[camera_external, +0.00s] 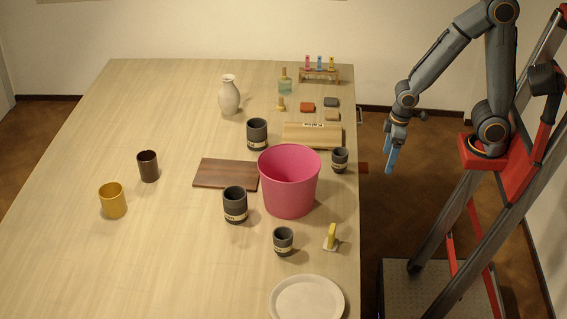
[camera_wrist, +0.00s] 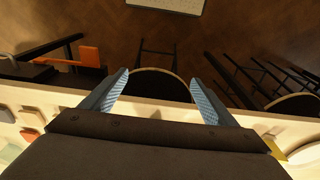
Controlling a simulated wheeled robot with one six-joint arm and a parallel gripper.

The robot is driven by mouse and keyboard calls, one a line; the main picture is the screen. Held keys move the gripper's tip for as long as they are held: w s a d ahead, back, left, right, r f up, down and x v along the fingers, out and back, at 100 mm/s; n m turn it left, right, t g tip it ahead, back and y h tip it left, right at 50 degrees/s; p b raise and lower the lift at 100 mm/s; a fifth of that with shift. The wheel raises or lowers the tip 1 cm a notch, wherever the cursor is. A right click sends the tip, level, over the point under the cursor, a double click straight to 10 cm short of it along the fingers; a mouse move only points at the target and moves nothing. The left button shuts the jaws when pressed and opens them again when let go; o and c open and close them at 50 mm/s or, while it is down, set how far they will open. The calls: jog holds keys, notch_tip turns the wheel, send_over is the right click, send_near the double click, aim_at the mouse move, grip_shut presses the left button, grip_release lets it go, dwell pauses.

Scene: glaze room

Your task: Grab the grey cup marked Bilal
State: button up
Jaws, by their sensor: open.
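Several dark grey cups with pale labels stand upright on the table. One is at the back (camera_external: 257,131), one is left of the pink bucket (camera_external: 235,201), a small one is in front of it (camera_external: 283,239), and a small one is by the right edge (camera_external: 340,158). The writing is too small to read, so I cannot tell which is marked Bilal. My gripper (camera_external: 390,161) is open and empty, off the table's right edge, apart from all the cups. In the wrist view its blue fingers (camera_wrist: 160,82) are spread, and no grey cup can be made out.
The pink bucket (camera_external: 289,183) stands tall among the cups. Near them are a dark board (camera_external: 224,174), a wooden block (camera_external: 312,138), a yellow-handled tool (camera_external: 331,237) and a white plate (camera_external: 307,301). A brown cup (camera_external: 148,168) and yellow mug (camera_external: 113,202) stand left. The front left is clear.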

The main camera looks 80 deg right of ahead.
notch_tip(320, 180, up, 9)
jog(key=n+t+y+b, duration=0.2)
jog(key=n+t, duration=0.1)
jog(key=n, duration=0.1)
send_near(256, 135)
jog(key=w+d+f, duration=0.2)
jog(key=d+f, duration=0.2)
jog(key=f, duration=0.1)
jog(key=shift+s+a+p+x, duration=0.15)
jog(key=shift+p+x, duration=0.4)
jog(key=shift+x, duration=0.65)
jog(key=shift+a+p+x, duration=0.1)
jog(key=shift+p+x, duration=0.4)
jog(key=shift+x, duration=0.75)
jog(key=shift+s+a+p+x, duration=0.15)
jog(key=shift+p+x, duration=0.4)
jog(key=shift+x, duration=0.65)
jog(key=c, duration=1.3)
